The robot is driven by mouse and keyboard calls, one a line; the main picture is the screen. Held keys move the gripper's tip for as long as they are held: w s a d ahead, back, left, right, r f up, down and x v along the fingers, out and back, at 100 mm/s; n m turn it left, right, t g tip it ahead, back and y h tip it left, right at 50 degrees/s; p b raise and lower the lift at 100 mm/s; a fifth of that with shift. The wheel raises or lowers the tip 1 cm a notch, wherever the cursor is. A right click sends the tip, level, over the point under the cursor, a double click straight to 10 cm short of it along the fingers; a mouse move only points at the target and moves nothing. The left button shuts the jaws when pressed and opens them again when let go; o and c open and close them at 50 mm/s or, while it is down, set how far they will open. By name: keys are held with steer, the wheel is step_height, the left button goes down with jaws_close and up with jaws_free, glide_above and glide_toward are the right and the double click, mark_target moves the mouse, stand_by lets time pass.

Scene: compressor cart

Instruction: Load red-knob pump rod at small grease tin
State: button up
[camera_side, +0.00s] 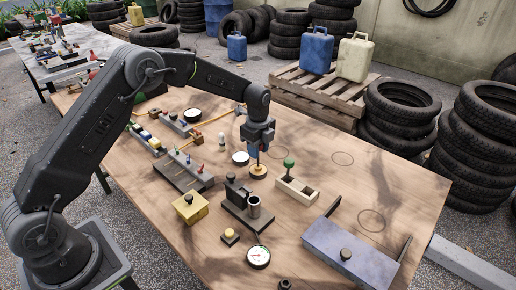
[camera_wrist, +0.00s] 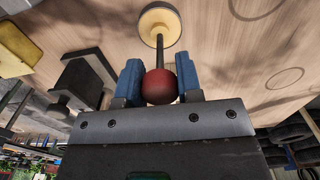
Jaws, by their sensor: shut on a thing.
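The red-knob pump rod shows in the wrist view as a red ball knob (camera_wrist: 160,86) on a thin dark shaft. My gripper (camera_wrist: 160,82) is shut on it, with one blue finger on each side of the knob. In the side view my gripper (camera_side: 257,150) points down, and its fingers mostly hide the knob. I cannot tell whether the rod touches or enters the cream surface.
A dark stand with a metal cup (camera_side: 253,206) is in front.

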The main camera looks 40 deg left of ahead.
steer(key=shift+r, duration=3.5)
steer(key=shift+s+d+f+n, duration=0.3)
steer(key=shift+s+d+n, duration=0.1)
steer(key=shift+n, duration=0.6)
steer(key=s+d+f+n, duration=0.4)
steer(key=s+n, duration=0.3)
steer(key=n, duration=0.9)
steer(key=shift+s+d, duration=0.35)
